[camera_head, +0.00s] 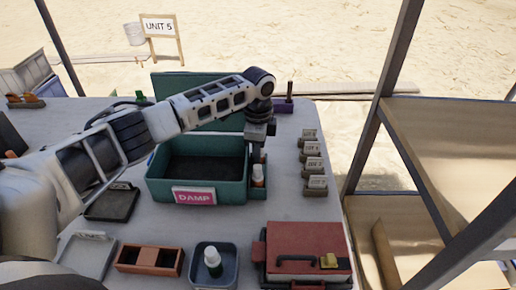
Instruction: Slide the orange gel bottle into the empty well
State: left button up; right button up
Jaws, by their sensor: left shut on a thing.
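The orange gel bottle (258,181), small with white and orange parts, stands upright just right of the teal bin marked DAMP (240,190). My left gripper (258,160) points down from above and is shut on the bottle's upper part. The bottle is over or in a narrow teal holder (262,194) against the bin's right side. I cannot tell whether its base is seated in a well, as its lower end is small. My right gripper is not in view.
A blue-grey tray (232,276) holds a white-capped bottle (212,262). Several labelled card holders (316,185) line the table's right side. A metal shelf (440,130) stands beyond.

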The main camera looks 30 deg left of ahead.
pick_arm(q)
jog(key=shift+f, duration=0.15)
jog(key=o, duration=1)
notch_tip(320, 180, up, 12)
jog(key=shift+r, duration=0.2)
